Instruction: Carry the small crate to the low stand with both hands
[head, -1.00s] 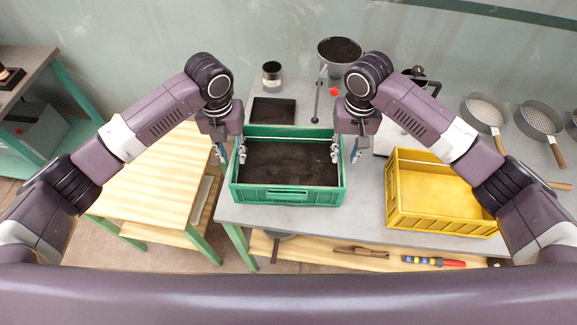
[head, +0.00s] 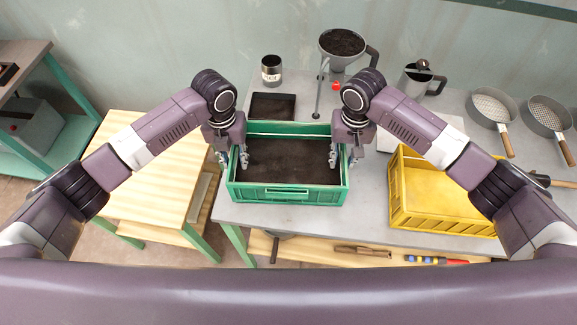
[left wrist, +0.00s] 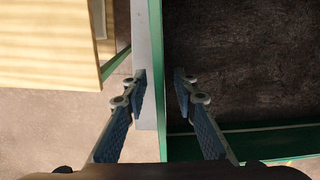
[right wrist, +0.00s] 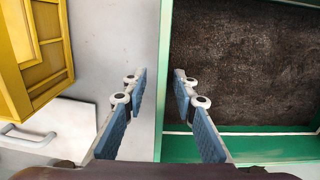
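The small green crate (head: 288,195) holds a layer of dark soil and sits on the grey bench, near its left end. My left gripper (head: 232,160) is open at the crate's left wall, one finger inside and one outside. In the left wrist view the fingers (left wrist: 160,82) stand apart, with the green wall between them. My right gripper (head: 343,160) straddles the right wall the same way. In the right wrist view its fingers (right wrist: 159,82) are also apart. The low stand (head: 150,160), with a pale wooden top and green legs, is left of the bench; its top is empty.
A yellow crate (head: 440,213) stands on the bench right of the green one. Behind are a black tray (head: 273,107), a can (head: 271,71), a funnel (head: 342,44) and a jug (head: 420,80). Sieves (head: 492,107) lie at the right. A gap separates stand and bench.

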